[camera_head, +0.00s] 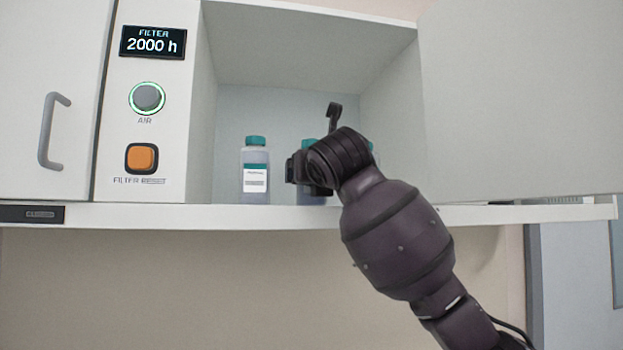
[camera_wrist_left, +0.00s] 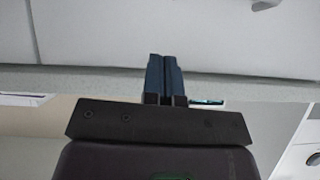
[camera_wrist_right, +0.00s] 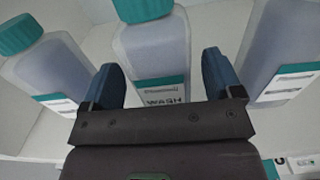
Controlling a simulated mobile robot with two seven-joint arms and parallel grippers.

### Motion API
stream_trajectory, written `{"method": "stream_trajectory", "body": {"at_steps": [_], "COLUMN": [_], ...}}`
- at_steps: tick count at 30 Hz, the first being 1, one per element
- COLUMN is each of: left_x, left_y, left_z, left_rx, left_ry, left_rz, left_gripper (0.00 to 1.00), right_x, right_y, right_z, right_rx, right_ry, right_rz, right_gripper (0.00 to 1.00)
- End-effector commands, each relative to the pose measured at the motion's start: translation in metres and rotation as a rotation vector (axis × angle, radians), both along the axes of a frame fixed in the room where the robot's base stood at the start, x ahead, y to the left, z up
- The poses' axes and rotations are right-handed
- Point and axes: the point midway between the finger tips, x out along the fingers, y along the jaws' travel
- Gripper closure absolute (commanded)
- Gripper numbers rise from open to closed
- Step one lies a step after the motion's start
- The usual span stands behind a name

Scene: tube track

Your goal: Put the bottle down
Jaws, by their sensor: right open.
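The bottle (camera_wrist_right: 152,48) between my right fingers has a teal cap and a label reading "WASH". In the head view its teal cap (camera_head: 308,147) shows behind my right gripper (camera_head: 303,172), and its lower part appears to stand on the cabinet floor. My right gripper also shows in the right wrist view (camera_wrist_right: 160,78); its fingers are spread, one on each side of this bottle. Whether they touch it I cannot tell. My left gripper (camera_wrist_left: 164,60) has its fingers together and empty, against a pale cabinet front. It is outside the head view.
A second teal-capped bottle (camera_head: 255,172) stands to the left, and a third (camera_wrist_right: 275,50) close on the right. The cabinet side walls and front ledge (camera_head: 270,216) bound the space. An open door (camera_head: 520,100) is at right; a control panel (camera_head: 147,100) at left.

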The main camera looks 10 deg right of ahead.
Motion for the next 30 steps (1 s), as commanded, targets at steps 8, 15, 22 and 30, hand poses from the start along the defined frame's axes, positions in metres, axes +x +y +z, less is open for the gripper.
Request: {"method": "stream_trajectory", "body": {"at_steps": [8,15,22,30], "left_x": [0.006,0.01,0.01,0.011], "left_y": [-0.001,-0.002,-0.001,-0.001], "left_z": [-0.008,-0.009,-0.01,-0.01], "left_rx": [0.0,0.0,0.001,0.001], "left_ry": [-0.019,-0.031,-0.029,-0.03], "left_rz": [-0.002,-0.004,-0.005,-0.006], "left_gripper": [1.0,1.0,1.0,1.0], "right_x": [-0.056,-0.09,-0.101,-0.101], "right_y": [0.0,0.0,0.0,0.0], "right_z": [-0.001,-0.001,-0.001,0.0], "right_rx": [-0.002,-0.001,-0.001,-0.001], "right_ry": [-0.005,-0.002,0.0,0.0], "right_rz": [0.0,-0.001,-0.001,-0.001], "right_gripper": [0.15,0.15,0.15,0.15]}}
